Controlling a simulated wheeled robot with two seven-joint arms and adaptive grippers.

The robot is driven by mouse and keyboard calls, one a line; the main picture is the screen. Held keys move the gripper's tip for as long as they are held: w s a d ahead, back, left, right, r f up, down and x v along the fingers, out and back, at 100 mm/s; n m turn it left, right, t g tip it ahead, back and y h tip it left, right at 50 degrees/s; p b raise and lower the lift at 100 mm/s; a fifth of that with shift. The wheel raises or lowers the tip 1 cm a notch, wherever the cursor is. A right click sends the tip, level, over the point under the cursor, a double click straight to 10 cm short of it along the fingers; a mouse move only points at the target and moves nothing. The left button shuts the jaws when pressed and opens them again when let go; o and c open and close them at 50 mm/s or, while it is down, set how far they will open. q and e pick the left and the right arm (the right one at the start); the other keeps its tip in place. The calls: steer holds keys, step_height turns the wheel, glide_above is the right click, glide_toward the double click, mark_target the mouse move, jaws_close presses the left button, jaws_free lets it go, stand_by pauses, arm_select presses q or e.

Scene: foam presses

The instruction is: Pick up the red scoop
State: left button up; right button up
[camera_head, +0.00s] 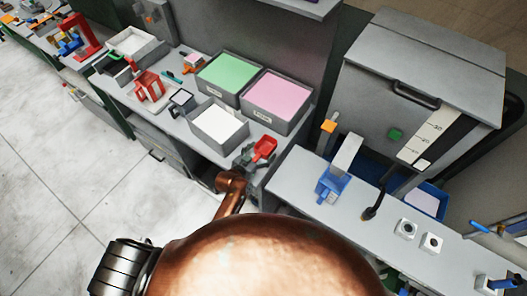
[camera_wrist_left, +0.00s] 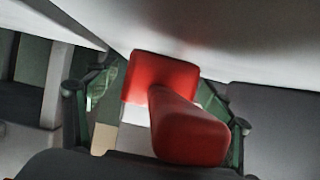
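The red scoop (camera_head: 265,147) is at the front right end of the grey workbench, beside the white-filled bin, in the head view. My left gripper (camera_head: 249,157) is right at it, on its left side. In the left wrist view the red scoop (camera_wrist_left: 180,115) shows large, its handle toward the camera, between the two spread fingers of my left gripper (camera_wrist_left: 155,105). Gaps show between the fingers and the scoop, so the gripper looks open. Whether a finger touches the scoop I cannot tell. My right gripper is not in view.
Bins with white (camera_head: 219,126), green (camera_head: 229,74) and pink (camera_head: 277,97) contents stand close behind and left of the scoop. A second bench (camera_head: 290,180) with a blue-based device (camera_head: 333,185) lies to the right. Open floor (camera_head: 70,180) is at the left.

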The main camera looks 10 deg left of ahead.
arm_select(q)
steer(key=c, duration=1.2)
steer(key=shift+r, duration=0.1)
steer(key=shift+c, duration=0.2)
